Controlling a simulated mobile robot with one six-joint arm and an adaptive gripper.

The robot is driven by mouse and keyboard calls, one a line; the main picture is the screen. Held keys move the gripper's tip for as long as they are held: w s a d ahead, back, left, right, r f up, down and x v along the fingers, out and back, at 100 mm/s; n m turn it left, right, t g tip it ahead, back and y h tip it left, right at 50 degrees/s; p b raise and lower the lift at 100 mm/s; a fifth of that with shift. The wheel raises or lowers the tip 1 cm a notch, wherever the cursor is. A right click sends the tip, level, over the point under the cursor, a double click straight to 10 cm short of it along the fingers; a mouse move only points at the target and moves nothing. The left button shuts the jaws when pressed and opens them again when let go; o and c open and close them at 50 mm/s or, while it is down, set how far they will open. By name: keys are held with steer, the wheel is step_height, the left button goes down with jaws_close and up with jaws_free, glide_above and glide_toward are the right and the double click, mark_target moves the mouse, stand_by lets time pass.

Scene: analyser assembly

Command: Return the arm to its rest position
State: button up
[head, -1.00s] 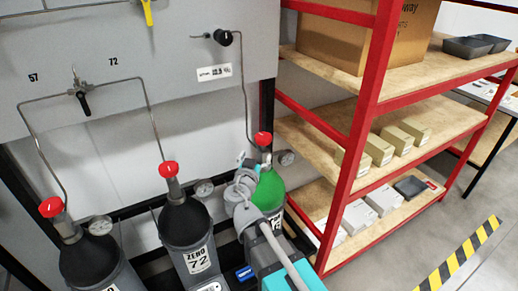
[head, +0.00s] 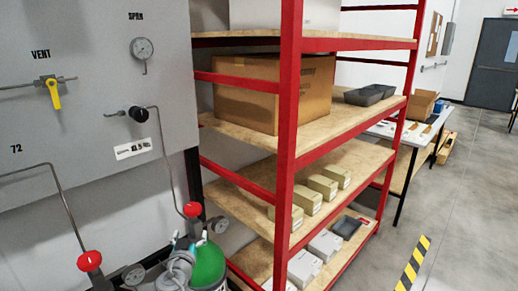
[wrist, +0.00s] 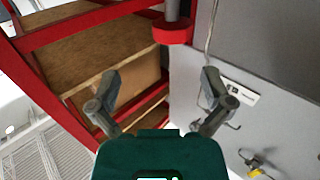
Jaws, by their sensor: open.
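My gripper (wrist: 160,82) is open, with its two grey fingers spread wide and nothing between them. A red cylinder knob (wrist: 173,31) on a grey stem shows beyond the fingers in the wrist view, apart from them. In the head view, part of my arm (head: 176,270) shows at the bottom, beside the green cylinder (head: 208,266) and below its red knob (head: 192,210). The rest of my arm is out of the frame.
A grey panel (head: 85,130) with a yellow vent handle (head: 53,92) stands at the left. A red-framed shelf (head: 288,120) holds a cardboard box (head: 265,92) and smaller boxes. Another red knob (head: 89,261) is at lower left. Open floor (head: 455,200) lies at the right.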

steer(key=w+d+f+m+g+h, duration=0.2)
steer(key=d+f+g+h, duration=0.25)
steer(key=d, duration=0.85)
steer(key=w+d+f+m+g+h, duration=0.15)
steer(key=d+f+g+h, duration=0.35)
steer(key=d, duration=0.8)
steer(key=s+d+f+n+g+y, duration=0.1)
steer(key=s+d+f+g+y, duration=0.35)
steer(key=d, duration=0.25)
steer(key=s+d+f+n+g+y, duration=0.1)
steer(key=s+d+f+g+y, duration=0.3)
steer(key=d, duration=0.4)
step_height(320, 180, up, 15)
steer(key=p, duration=1.5)
steer(key=shift+s+h, duration=0.3)
steer(key=shift+s, duration=0.05)
steer(key=shift+a+f+n, duration=0.1)
steer(key=shift+n, duration=0.15)
steer(key=c, duration=0.5)
steer(key=shift+a, duration=0.1)
steer(key=shift+c, duration=0.5)
